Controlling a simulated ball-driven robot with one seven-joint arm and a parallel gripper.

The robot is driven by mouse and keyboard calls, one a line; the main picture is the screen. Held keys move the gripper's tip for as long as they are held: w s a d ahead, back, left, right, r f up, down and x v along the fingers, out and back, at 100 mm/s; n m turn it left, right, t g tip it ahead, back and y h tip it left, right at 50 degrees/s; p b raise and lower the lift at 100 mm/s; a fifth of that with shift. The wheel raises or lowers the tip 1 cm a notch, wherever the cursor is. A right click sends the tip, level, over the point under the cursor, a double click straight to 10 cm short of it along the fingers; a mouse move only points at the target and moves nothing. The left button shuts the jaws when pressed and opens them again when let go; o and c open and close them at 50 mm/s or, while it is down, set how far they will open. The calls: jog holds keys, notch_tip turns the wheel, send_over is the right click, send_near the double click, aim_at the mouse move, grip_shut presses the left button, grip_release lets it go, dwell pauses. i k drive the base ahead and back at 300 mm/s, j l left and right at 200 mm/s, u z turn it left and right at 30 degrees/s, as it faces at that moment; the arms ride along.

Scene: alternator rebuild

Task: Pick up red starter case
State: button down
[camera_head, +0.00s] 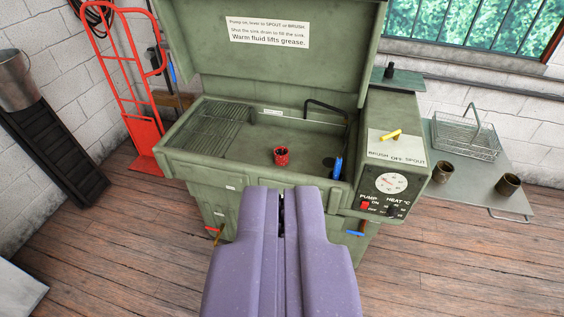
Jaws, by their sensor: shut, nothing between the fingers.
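The red starter case (281,156) is a small red cylinder with an open, dark top. It stands in the basin of the green parts washer (185,165), near the middle of the basin floor. My gripper (281,192) is purple, shut and empty. In the picture its tips lie below the case, over the washer's front edge, and apart from the case.
A blue-tipped brush (337,166) and a bent black spout (325,106) are at the basin's right. The raised lid (270,60) stands behind. A control box (392,180) is to the right, beside a side table (462,185) with a wire basket (465,142) and cups. A red hand truck (125,90) stands left.

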aim_at(281, 153)
jog(key=i, duration=0.95)
jog(key=i+l, duration=0.1)
jog(key=i, duration=0.8)
jog(key=i+l+u, duration=0.1)
jog(key=i, duration=0.85)
